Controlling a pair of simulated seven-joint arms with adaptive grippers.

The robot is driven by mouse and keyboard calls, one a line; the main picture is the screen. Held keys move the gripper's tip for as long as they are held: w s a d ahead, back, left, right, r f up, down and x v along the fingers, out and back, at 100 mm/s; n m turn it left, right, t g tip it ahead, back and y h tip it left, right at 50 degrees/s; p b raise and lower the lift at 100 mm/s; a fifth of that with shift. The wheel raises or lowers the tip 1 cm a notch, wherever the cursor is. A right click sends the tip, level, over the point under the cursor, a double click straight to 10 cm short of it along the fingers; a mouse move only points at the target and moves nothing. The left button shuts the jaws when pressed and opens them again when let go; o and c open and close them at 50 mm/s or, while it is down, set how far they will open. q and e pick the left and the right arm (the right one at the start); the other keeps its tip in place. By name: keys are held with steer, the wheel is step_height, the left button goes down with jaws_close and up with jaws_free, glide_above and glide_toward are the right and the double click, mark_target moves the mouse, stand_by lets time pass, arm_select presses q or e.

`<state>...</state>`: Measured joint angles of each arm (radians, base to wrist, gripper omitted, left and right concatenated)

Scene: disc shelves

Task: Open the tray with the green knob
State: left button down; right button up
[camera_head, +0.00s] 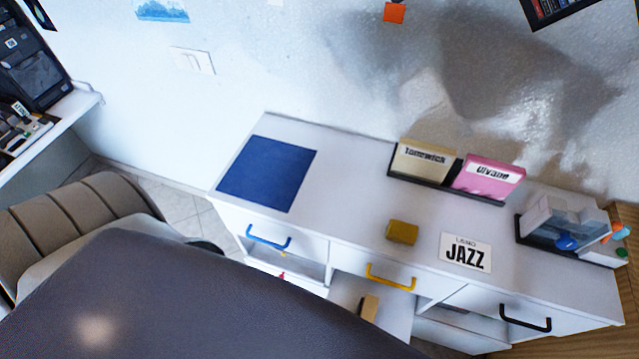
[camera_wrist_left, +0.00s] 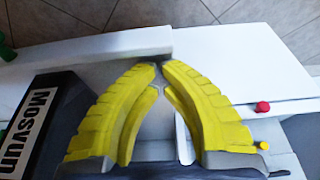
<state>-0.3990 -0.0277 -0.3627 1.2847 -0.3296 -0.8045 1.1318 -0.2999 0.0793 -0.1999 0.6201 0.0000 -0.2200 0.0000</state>
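A green piece, probably the green knob (camera_head: 621,252), shows small at the far right of the cabinet top in the head view; I cannot tell for certain. In the left wrist view a green shape (camera_wrist_left: 5,46) is cut off by the left edge, beside a white panel. A red knob (camera_wrist_left: 262,107) and a yellow knob (camera_wrist_left: 263,146) sit right of my left gripper (camera_wrist_left: 160,70). Its yellow fingers meet at the tips with nothing visible between them, over pale panels. My right gripper is in neither view. The head view does not show my left gripper.
A dark case marked Mosyun (camera_wrist_left: 32,122) lies left of the fingers. The white cabinet (camera_head: 350,180) has blue (camera_head: 268,240), yellow (camera_head: 390,281) and black (camera_head: 525,322) handles; the yellow-handled drawer seems pulled out. A large dark surface hides the lower left.

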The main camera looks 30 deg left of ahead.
arm_select(q)
steer(key=w, duration=0.3)
steer(key=shift+a, duration=0.3)
steer(key=s+a+v, duration=0.1)
steer(key=v, duration=0.9)
steer(key=s+a+f+m, duration=0.2)
steer(key=s+a+f, duration=0.2)
steer(key=f, duration=0.3)
steer(key=s+a+f+m+g, duration=0.1)
steer(key=s+a+f+m, duration=0.1)
steer(key=s+a+f, duration=0.3)
steer(key=s+a+f+m+g+h, duration=0.1)
steer(key=s+a+f, duration=0.3)
steer(key=f, duration=0.6)
steer(key=shift+s+a+f+m, duration=0.2)
steer(key=shift+s+a+m, duration=0.05)
steer(key=shift+s+m, duration=0.55)
steer(key=shift+w, duration=0.1)
